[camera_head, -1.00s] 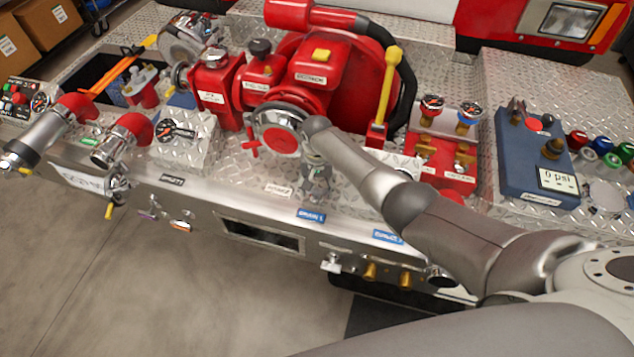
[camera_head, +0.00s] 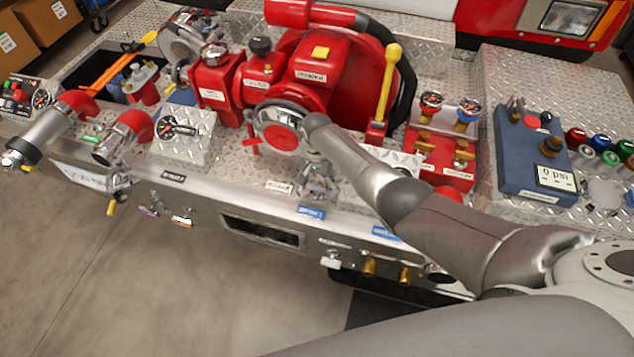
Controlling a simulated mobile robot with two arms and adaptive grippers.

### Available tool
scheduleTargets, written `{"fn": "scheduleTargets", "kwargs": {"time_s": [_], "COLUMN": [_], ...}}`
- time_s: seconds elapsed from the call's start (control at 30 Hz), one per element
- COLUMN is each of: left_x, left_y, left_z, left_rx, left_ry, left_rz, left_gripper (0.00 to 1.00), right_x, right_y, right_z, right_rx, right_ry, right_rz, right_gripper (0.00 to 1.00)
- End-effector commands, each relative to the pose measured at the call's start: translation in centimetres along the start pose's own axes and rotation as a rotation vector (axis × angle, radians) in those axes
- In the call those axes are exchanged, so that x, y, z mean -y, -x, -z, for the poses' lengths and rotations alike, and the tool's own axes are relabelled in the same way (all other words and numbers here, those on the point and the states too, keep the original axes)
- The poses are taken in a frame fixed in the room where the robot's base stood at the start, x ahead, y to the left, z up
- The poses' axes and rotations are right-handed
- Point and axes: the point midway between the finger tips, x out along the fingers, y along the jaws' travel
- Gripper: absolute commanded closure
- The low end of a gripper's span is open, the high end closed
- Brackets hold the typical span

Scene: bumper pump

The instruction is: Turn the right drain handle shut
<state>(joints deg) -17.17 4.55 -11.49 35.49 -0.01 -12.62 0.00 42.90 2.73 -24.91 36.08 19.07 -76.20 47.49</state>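My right arm comes in from the right, and its gripper (camera_head: 316,187) hangs downward at the bumper's top front edge, just above a blue label (camera_head: 311,212). The gripper is small and partly blurred against the metal, so I cannot tell how far its fingers are open. A second blue label (camera_head: 385,233) lies to the right, partly by my arm. Below on the front face are a small silver fitting (camera_head: 331,259) and brass outlets (camera_head: 369,267). I cannot tell for sure which part is the right drain handle or how it is turned. My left gripper is not in view.
A red pump (camera_head: 318,75) with a round silver-rimmed cap (camera_head: 278,132) stands behind the gripper. Red-collared pipe elbows (camera_head: 122,137) jut out at left. A rectangular opening (camera_head: 262,232) is in the front face. The floor (camera_head: 170,295) in front is clear.

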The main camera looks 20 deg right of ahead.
Motion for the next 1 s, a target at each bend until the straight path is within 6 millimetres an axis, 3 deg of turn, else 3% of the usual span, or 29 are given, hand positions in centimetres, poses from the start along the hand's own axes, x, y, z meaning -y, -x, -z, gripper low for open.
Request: {"fn": "scheduleTargets", "kwargs": {"time_s": [0.13, 0.57, 0.77, 1.0], "left_x": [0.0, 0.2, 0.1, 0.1], "left_y": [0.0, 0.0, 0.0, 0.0], "left_z": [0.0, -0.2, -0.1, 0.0], "left_rx": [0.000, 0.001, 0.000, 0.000], "left_ry": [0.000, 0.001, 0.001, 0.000], "left_rz": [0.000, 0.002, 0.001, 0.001], "left_gripper": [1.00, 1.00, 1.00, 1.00], "right_x": [0.0, 0.0, 0.0, 0.0], "right_y": [0.1, 0.3, 2.3, 6.8], "right_z": [0.1, 0.0, 0.0, 0.1], "right_rx": [-0.001, 0.001, -0.001, -0.002], "right_ry": [0.001, 0.003, 0.003, 0.002], "right_rz": [0.001, 0.001, 0.002, 0.002], "right_gripper": [0.21, 0.21, 0.21, 0.21]}}
